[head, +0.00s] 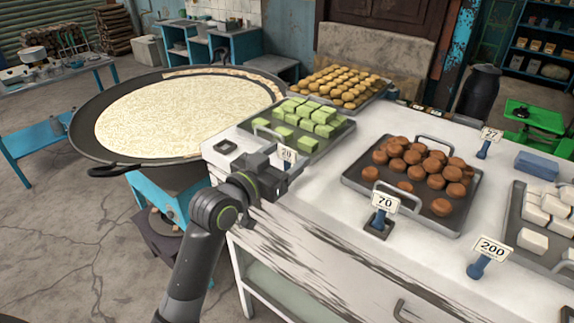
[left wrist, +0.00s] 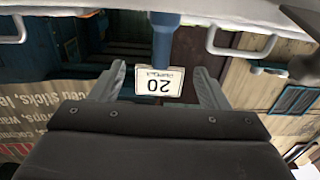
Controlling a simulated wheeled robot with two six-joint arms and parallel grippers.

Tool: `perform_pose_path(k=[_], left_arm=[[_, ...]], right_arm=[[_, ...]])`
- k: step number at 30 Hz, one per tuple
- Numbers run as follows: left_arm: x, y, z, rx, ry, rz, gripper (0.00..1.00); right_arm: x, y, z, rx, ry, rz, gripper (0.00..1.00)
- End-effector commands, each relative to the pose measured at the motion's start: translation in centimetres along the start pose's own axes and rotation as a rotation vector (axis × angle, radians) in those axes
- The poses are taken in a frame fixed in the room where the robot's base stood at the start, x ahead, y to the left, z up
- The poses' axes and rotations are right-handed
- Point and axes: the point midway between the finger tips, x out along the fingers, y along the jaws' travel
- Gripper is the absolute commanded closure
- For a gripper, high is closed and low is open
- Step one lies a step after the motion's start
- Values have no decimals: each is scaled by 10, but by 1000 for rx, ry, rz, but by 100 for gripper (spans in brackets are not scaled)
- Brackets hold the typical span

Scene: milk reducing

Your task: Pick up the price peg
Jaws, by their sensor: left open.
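The price peg with the white "20" card (head: 288,155) stands at the front edge of the counter, by the tray of green sweets. My left gripper (head: 278,178) is just in front of this peg and partly hides its lower part. In the left wrist view the "20" card (left wrist: 160,82) appears upside down, with the blue peg stem (left wrist: 165,40) above it. The card lies between the two open fingers (left wrist: 160,93), with a gap on both sides. The left gripper is open and empty. My right gripper is not in view.
The green-sweet tray (head: 345,124) and brown-sweet tray (head: 350,176) sit on the white counter (head: 300,212). Other price pegs read "70" (head: 385,203) and "200" (head: 491,249). A wide pan (head: 90,158) stands left of the counter.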

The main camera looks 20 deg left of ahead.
Motion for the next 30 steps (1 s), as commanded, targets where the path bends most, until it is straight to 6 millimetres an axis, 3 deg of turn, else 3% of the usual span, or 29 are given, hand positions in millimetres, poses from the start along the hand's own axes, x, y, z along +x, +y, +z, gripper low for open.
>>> perform_pose_path(k=[6,16,27,30], left_arm=[[24,1,-1,-2,-1,1,31],[28,1,0,0,0,0,32],[28,1,0,0,0,0,79],[28,1,0,0,0,0,79]], right_arm=[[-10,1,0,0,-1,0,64],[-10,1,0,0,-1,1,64],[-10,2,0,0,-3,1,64],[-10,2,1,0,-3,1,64]])
